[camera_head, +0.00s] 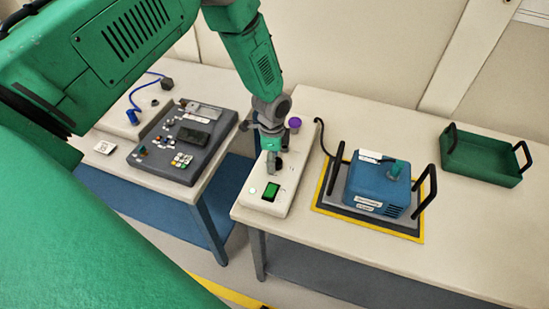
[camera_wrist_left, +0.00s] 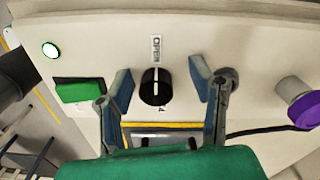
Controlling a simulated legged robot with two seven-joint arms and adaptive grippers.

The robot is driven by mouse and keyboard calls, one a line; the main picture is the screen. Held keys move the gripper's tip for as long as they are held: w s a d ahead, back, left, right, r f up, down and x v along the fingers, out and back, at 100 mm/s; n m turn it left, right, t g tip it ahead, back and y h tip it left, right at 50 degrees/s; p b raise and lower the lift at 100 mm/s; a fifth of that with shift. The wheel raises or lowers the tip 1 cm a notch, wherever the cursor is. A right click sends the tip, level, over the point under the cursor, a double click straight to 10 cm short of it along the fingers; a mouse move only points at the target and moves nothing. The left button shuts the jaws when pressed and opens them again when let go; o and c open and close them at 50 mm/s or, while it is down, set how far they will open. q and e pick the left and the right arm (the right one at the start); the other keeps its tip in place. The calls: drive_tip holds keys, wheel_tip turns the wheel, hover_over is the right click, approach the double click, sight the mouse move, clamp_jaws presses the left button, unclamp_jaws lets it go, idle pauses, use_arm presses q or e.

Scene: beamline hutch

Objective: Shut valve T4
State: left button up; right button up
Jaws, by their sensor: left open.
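A black round knob (camera_wrist_left: 156,88) with a white line sits on a pale panel (camera_wrist_left: 265,65) in the left wrist view. Its line runs upright, toward a small white label (camera_wrist_left: 155,49) above it that seems to read OPEN. A small dark mark below the knob is too small to read surely. My left gripper (camera_wrist_left: 162,82) is open, with one blue-padded finger on each side of the knob and gaps between. In the head view my left gripper (camera_head: 272,152) reaches down over the pale control box (camera_head: 287,188) and largely hides the knob. My right gripper is not in view.
On the box are a lit green switch (camera_head: 271,191), a round white light (camera_wrist_left: 50,50) and a purple knob (camera_head: 294,122). A blue device (camera_head: 377,186) with black handles stands to the right, then a green tray (camera_head: 482,158). A grey panel (camera_head: 187,143) is on the left table.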

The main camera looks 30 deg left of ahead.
use_arm(q)
drive_tip(key=shift+f, duration=0.2)
drive_tip(key=shift+w+d+r, duration=0.1)
drive_tip(key=shift+d, duration=0.35)
drive_tip(key=shift+d+r, duration=0.25)
drive_tip(key=shift+d, duration=0.6)
drive_tip(key=c, duration=1)
drive_tip(key=shift+d, duration=0.1)
clamp_jaws()
drive_tip(key=shift+s+a+f, duration=0.1)
drive_tip(key=shift+a, duration=0.35)
drive_tip(key=shift+s+a+f, duration=0.1)
drive_tip(key=shift+a, duration=0.3)
drive_tip(key=shift+d, duration=0.25)
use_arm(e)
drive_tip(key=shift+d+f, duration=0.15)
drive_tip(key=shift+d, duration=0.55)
